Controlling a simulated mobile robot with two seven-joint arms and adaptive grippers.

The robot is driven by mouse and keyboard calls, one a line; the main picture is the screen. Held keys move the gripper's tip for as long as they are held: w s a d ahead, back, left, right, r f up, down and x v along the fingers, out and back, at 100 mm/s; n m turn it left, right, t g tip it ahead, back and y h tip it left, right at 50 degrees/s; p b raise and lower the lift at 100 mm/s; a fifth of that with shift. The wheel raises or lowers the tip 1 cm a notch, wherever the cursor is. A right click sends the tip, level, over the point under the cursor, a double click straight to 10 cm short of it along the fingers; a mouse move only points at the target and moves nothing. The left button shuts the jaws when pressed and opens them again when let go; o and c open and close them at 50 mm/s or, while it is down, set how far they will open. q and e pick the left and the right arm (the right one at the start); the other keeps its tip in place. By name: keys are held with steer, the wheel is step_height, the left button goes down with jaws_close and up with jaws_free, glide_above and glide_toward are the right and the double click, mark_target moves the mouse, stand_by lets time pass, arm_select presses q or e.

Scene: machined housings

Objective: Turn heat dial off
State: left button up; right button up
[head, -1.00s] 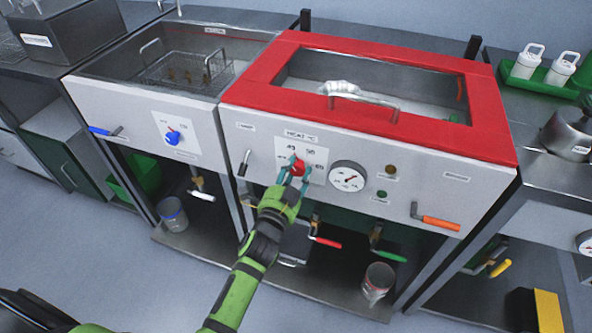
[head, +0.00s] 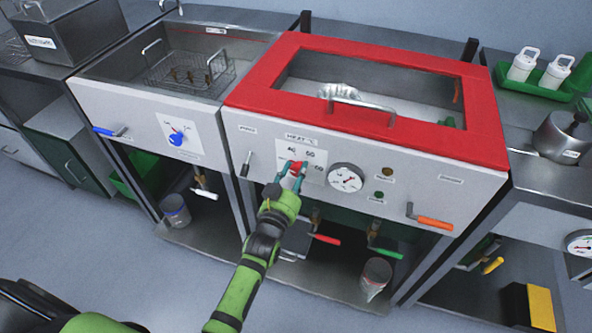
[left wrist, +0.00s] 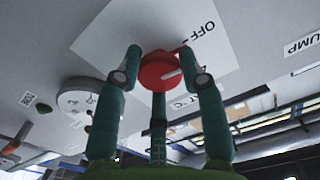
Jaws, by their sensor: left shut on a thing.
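The red heat dial (head: 297,168) sits on the white front panel of the red-topped bath, on a plate marked HEAT. My left gripper (head: 292,172) is shut on this dial, with its teal fingers on both sides of it. The left wrist view shows the red dial (left wrist: 157,72) between the fingertips of my left gripper (left wrist: 161,62). The OFF mark (left wrist: 204,31) is on the plate just above and right of the dial there. A small red tip of the dial points up and right, close to that mark. My right gripper is not in view.
A round gauge (head: 345,178) is just right of the dial. Red (head: 325,239) and green (head: 386,254) valve handles are below. A blue dial (head: 177,138) is on the left unit.

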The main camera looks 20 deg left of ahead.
arm_select(q)
steer(key=shift+s+a+f+n, duration=0.1)
steer(key=shift+f+n, duration=0.3)
steer(key=shift+n, duration=0.4)
steer(key=shift+f, duration=0.15)
steer(key=o, duration=1.1)
steer(key=shift+o, duration=0.2)
steer(key=shift+r, duration=0.25)
steer(key=s, duration=1.2)
steer(key=shift+a, duration=0.15)
